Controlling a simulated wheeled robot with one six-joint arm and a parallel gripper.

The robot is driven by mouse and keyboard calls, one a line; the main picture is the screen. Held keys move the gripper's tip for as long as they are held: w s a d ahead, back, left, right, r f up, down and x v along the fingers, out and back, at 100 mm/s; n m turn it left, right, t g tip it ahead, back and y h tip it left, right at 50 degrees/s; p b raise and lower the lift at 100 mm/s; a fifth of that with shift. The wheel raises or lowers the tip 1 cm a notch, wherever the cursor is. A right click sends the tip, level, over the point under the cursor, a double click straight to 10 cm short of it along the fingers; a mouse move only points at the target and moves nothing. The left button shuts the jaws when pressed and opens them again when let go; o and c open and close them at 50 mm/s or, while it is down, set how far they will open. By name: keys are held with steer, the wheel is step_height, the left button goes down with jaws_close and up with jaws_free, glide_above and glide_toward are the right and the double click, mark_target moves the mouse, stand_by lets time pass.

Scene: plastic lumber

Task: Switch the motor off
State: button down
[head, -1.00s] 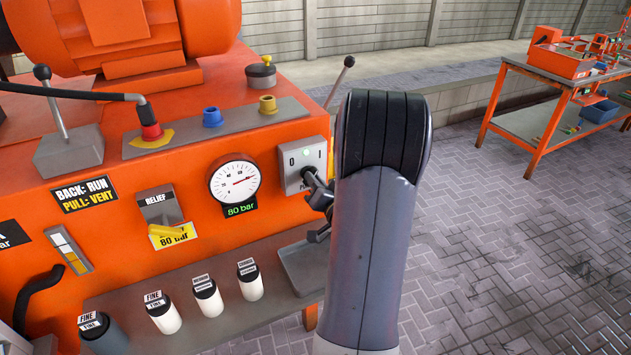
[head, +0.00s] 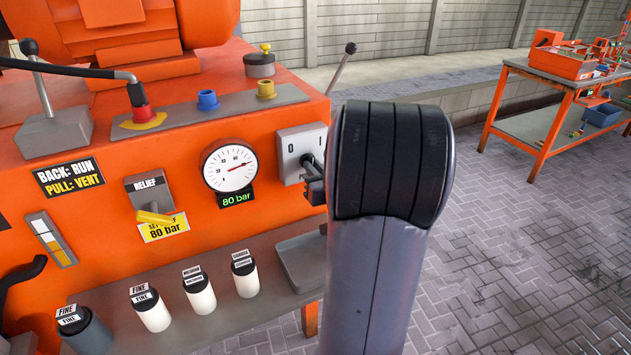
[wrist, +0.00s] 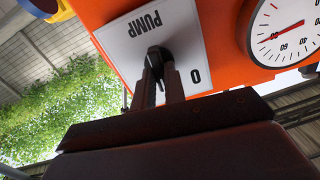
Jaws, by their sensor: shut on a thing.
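The pump switch is a grey plate (head: 288,170) on the orange machine's front, marked 0 and I. It also shows in the wrist view as a pale plate (wrist: 125,60) with PUMP upside down and a 0. My gripper (head: 312,183) is at the switch, partly hidden by my arm in the head view. In the wrist view my gripper (wrist: 163,80) is shut on the dark switch knob (wrist: 156,54), one finger on each side. The fingers hide part of the knob, so I cannot tell which mark it points to. No lit lamp shows on the plate.
Left of the switch are a pressure gauge (head: 229,168), its 80 bar display (head: 237,199) and a yellow relief lever (head: 154,217). A tilted lever (head: 341,66) rises behind the switch. Several bottles stand on the shelf below.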

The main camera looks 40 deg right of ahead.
steer(key=shift+a+n+b, duration=0.1)
steer(key=shift+n+b, duration=3.4)
steer(key=shift+n, duration=0.7)
steer(key=c, duration=1.5)
jaws_free()
steer(key=shift+o, duration=0.2)
steer(key=shift+s, duration=0.1)
steer(key=v, duration=1)
steer(key=shift+s, duration=0.3)
